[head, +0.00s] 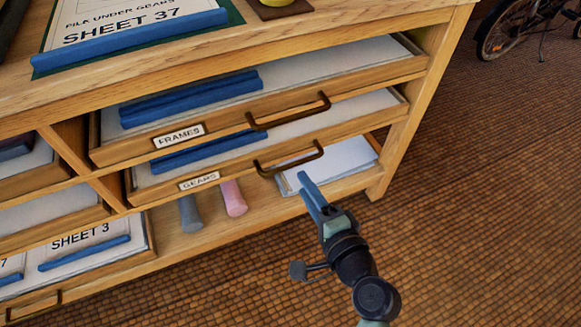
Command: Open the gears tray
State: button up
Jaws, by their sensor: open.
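The gears tray (224,172) is a shallow wooden tray with a white "GEARS" label (199,181) and a dark bow handle (289,160) on its front. It sits in the wooden cabinet below the frames tray (196,140), and I cannot tell how far out it stands. Pale sheets and a blue bar show inside it. My gripper (302,184) has blue fingers and is open and empty. It is in front of the cabinet, just below the gears handle in the picture and apart from it.
The frames handle (289,112) is close above. White sheets (332,160), a grey roll (190,214) and a pink roll (233,198) lie on the lower shelf. A cabinet leg (398,150) stands at the right. The tiled floor (470,220) is clear on the right, with a bicycle (510,28) farther back.

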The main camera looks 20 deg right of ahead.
aim_at(291, 164)
jog(key=b+x, duration=0.2)
jog(key=x, duration=0.6)
jog(key=shift+w+b, duration=0.1)
jog(key=shift+b, duration=0.2)
grip_shut()
dwell(1.0)
